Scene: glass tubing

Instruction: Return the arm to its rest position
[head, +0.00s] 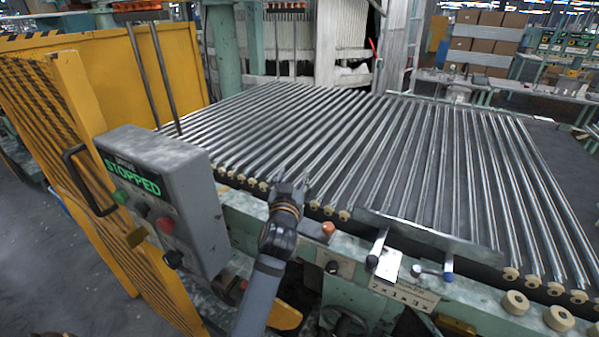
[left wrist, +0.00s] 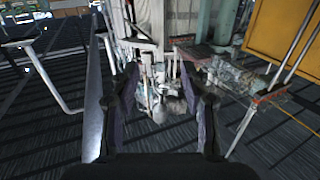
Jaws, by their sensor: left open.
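My left arm (head: 262,292) reaches up from the bottom of the head view. My left gripper (head: 290,192) is at the front edge of the roller bed (head: 340,130), right of the control box. In the left wrist view my left gripper (left wrist: 160,78) shows two dark fingers spread apart with nothing held between them. How far it is above the rollers is hard to tell. My right gripper is in neither view.
A grey control box (head: 195,185) with a green "STOPPED" display and buttons stands close left of my arm. Yellow guards (head: 110,180) are further left. A metal guide plate (head: 425,236) with lever handles lies right of my gripper. An orange-red button (head: 328,228) is nearby.

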